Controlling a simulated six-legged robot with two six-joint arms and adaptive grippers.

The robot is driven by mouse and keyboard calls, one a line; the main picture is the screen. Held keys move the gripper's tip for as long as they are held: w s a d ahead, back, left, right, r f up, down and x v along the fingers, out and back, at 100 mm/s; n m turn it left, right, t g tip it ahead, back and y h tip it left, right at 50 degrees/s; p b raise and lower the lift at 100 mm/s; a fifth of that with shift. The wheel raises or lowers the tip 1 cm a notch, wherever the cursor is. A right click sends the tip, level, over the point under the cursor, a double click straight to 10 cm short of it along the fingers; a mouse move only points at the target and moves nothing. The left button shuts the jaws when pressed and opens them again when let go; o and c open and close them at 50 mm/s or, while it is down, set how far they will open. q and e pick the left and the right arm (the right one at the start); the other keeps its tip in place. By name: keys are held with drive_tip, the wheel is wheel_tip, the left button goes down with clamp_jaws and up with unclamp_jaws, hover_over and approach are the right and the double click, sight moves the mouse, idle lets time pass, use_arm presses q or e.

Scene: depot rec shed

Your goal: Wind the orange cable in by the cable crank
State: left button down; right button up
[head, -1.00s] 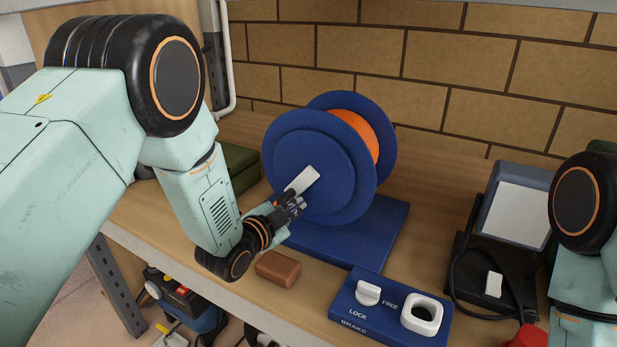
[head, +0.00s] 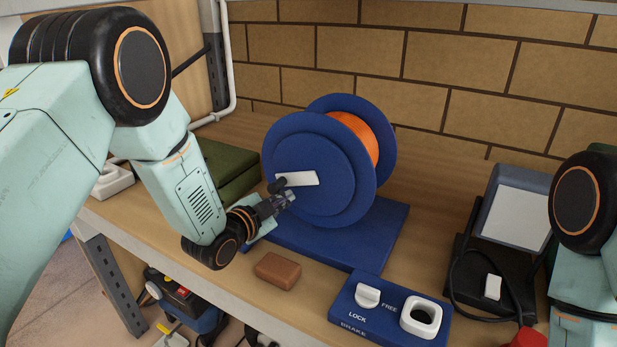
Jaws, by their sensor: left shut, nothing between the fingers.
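A blue reel (head: 315,155) stands upright on a blue base plate (head: 365,240) on the bench. Orange cable (head: 358,136) is wound between its flanges. The cable crank (head: 298,179) is a white bar on the front flange, lying nearly level, with a dark knob (head: 277,186) at its left end. My left gripper (head: 288,199) is shut with nothing between its fingers. Its tips are just below the knob and bar; I cannot tell whether they touch. My right arm shows at the right edge, but its gripper is out of view.
A blue brake panel (head: 345,305) marked LOCK and FREE carries a white knob (head: 368,294) and a white square ring (head: 421,317). A brown block (head: 278,270) lies near the front edge. A green case (head: 228,168) is left of the reel; a black-framed device (head: 515,205) stands right.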

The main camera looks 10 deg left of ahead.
sight(272, 189)
use_arm(q)
drive_tip(key=shift+a+r, duration=0.35)
drive_tip(key=shift+a, duration=0.1)
drive_tip(key=shift+w+a+r, duration=0.1)
drive_tip(key=shift+w+a+r+p, duration=0.15)
drive_tip(key=shift+r+p, duration=0.25)
drive_tip(key=shift+r, duration=0.1)
drive_tip(key=shift+w+a+r+p, duration=0.1)
drive_tip(key=shift+r+p, duration=0.25)
drive_tip(key=shift+r, duration=0.15)
drive_tip(key=shift+s+a+f, duration=0.1)
